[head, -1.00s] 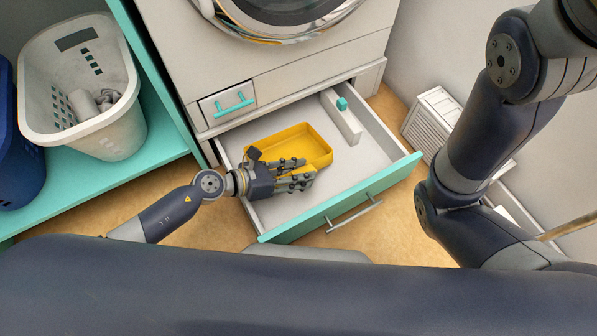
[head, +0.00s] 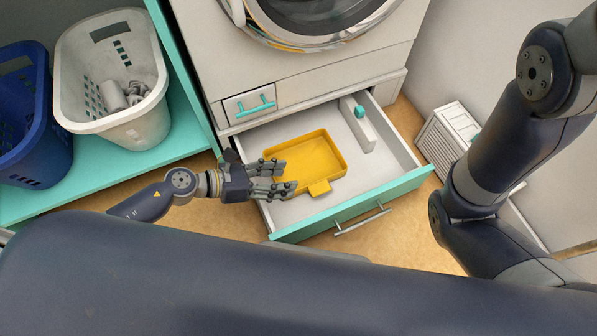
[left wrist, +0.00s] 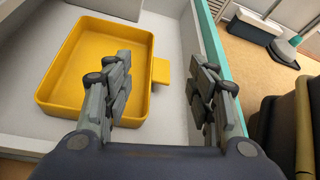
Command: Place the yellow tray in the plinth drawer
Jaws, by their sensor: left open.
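The yellow tray (head: 308,158) lies flat inside the open plinth drawer (head: 352,207), which is pulled out below the washing machine. The tray has a small tab handle on its front side. My left gripper (head: 288,178) is open and empty at the tray's left front corner in the head view. In the left wrist view my left gripper (left wrist: 165,100) has its fingers spread wide, with the tray (left wrist: 85,65) beyond and left of them and the tab (left wrist: 160,71) between them. The fingers appear apart from the tab. My right gripper is not in view.
A white divider box with a teal knob (head: 357,125) stands in the drawer right of the tray. A white laundry basket (head: 130,70) and a blue basket (head: 35,130) stand on the teal shelf at left. A white slatted box (head: 452,135) stands right of the drawer.

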